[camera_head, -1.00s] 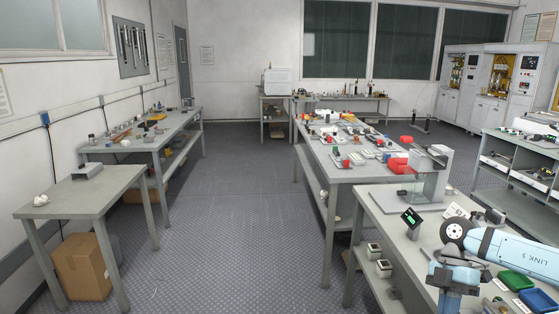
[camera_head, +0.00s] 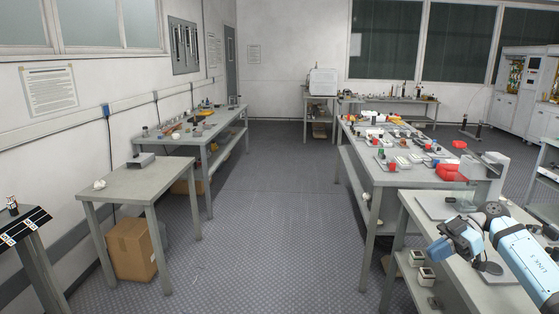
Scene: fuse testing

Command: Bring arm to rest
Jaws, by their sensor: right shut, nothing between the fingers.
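My right arm comes in at the lower right, blue and grey, with its forearm and wrist over the near right workbench (camera_head: 412,212). My right gripper (camera_head: 439,252) is at the left end of the blue wrist, near that bench's left edge. It is small in the view; it is shut and holds nothing. My left arm and gripper are not in view.
Small white-topped devices (camera_head: 416,257) sit on the near bench's lower shelf. A long cluttered bench (camera_head: 390,178) stands behind. At left are a small table (camera_head: 135,182), a cardboard box (camera_head: 131,248) and a dark stand (camera_head: 25,225). The aisle floor (camera_head: 275,225) is clear.

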